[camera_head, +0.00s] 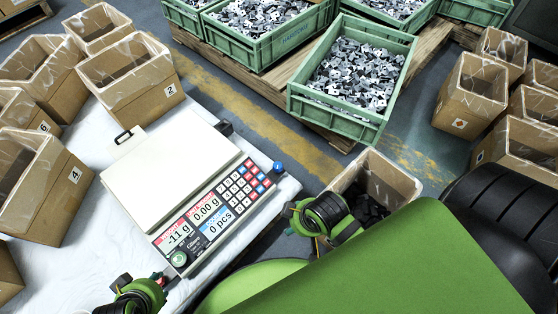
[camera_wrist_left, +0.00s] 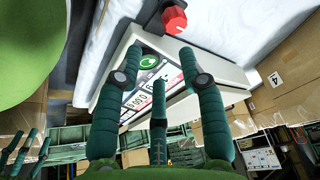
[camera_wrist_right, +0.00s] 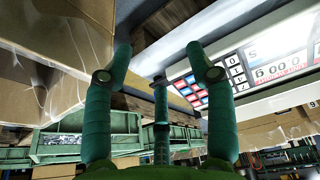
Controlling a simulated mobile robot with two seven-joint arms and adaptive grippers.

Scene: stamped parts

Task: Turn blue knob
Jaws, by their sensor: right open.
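The blue knob (camera_head: 278,167) sits at the right edge of the white counting scale (camera_head: 170,175), by its keypad. I cannot make out the blue knob in either wrist view. A red knob (camera_wrist_left: 174,18) shows in the left wrist view beside the scale's near end. My left gripper (camera_head: 143,292) is low at the scale's near end; in the left wrist view its fingers (camera_wrist_left: 156,72) are spread and empty. My right gripper (camera_head: 325,215) is right of the scale, apart from the blue knob; in the right wrist view its fingers (camera_wrist_right: 160,68) are spread and empty.
The scale stands on a white-covered table (camera_head: 60,270) with several cardboard boxes at the left. An open cardboard box (camera_head: 390,175) with dark contents is just beyond my right gripper. Green crates (camera_head: 350,120) of metal parts stand at the back.

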